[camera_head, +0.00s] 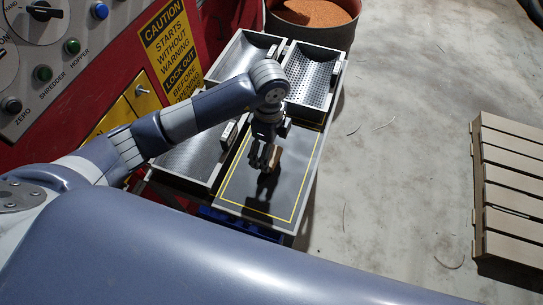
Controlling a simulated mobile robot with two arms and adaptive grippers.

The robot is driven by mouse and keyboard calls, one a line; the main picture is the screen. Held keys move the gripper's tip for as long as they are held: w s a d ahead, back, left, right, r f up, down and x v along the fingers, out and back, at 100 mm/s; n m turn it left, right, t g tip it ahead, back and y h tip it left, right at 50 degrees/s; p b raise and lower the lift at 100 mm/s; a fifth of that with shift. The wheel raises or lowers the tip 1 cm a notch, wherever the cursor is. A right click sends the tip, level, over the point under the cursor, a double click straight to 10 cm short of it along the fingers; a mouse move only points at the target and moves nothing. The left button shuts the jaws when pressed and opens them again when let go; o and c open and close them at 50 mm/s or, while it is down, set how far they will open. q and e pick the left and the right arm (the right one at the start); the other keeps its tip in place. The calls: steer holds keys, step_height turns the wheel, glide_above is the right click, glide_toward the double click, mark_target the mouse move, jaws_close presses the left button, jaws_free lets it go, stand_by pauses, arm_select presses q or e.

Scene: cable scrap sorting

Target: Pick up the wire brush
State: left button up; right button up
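My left gripper (264,162) points down over the dark panel (285,190) with a yellow outline. A small tan, wood-coloured piece (275,157) shows right beside its fingers, partly hidden by them. It looks like the wire brush, but its bristles cannot be made out. I cannot tell whether the fingers are closed on it or only next to it. A dark shadow falls on the panel below. My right gripper is not in view.
Metal trays, one of them perforated (312,76), adjoin the panel. A round bin of orange-brown granules (312,12) stands behind. A red control cabinet (212,30) is at left. A slatted pallet (510,190) lies at right; the concrete floor between is mostly clear.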

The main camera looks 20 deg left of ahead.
mark_target(271, 155)
arm_select(q)
steer(key=shift+f, duration=0.4)
steer(key=f+p, duration=0.1)
steer(key=f, duration=0.2)
steer(key=shift+w+d+f+p, duration=0.15)
steer(key=shift+d+f+p, duration=0.1)
steer(key=shift+p, duration=0.1)
steer(key=shift+f, duration=0.5)
steer(key=c, duration=1.2)
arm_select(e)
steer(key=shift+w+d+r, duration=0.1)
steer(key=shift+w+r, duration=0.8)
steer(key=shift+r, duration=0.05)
